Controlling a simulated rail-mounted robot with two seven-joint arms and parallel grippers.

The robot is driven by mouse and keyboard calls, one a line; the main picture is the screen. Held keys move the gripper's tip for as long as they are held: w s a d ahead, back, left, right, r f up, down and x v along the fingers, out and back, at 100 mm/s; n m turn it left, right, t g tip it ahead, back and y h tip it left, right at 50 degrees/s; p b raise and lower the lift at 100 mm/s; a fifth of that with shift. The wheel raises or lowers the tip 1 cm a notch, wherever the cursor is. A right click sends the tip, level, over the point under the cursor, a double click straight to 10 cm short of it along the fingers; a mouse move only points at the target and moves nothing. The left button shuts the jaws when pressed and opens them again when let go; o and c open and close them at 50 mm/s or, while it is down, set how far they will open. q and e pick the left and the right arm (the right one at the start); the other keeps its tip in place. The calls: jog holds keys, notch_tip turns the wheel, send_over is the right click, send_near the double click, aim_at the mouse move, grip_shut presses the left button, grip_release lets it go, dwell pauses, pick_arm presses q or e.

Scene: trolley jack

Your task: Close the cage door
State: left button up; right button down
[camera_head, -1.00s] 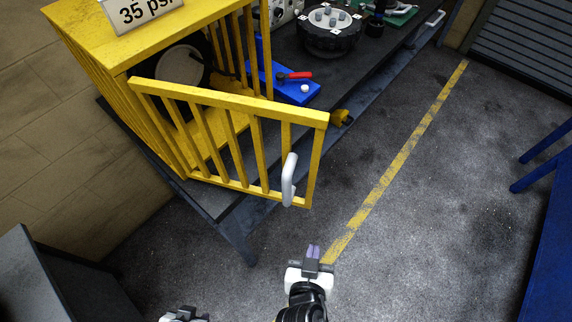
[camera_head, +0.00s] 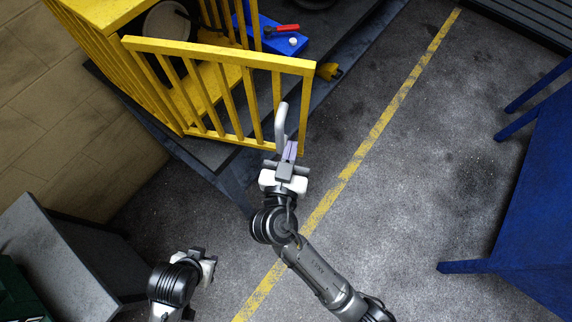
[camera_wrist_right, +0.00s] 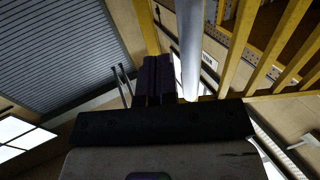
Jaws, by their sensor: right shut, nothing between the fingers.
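The yellow barred cage door (camera_head: 218,52) stands open, swung out from the yellow cage (camera_head: 100,12) over the bench edge. Its white handle (camera_head: 281,125) is on the outer side near the free edge. My right gripper (camera_head: 290,150) is shut and empty, with its fingertips right beside the lower part of the handle. In the right wrist view the fingers (camera_wrist_right: 154,80) are together and the handle (camera_wrist_right: 190,45) runs just right of them; I cannot tell whether they touch. My left gripper (camera_head: 205,262) is low in the head view, its fingers not clear.
A round dark wheel (camera_head: 165,35) is inside the cage. A blue table (camera_head: 535,190) stands at right, with open floor between.

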aim_at(297, 126)
jog(key=shift+w+d, duration=0.2)
jog(key=shift+w, duration=0.8)
jog(key=shift+w+d, duration=0.15)
jog(key=shift+w, duration=0.85)
jog(key=shift+w, duration=0.1)
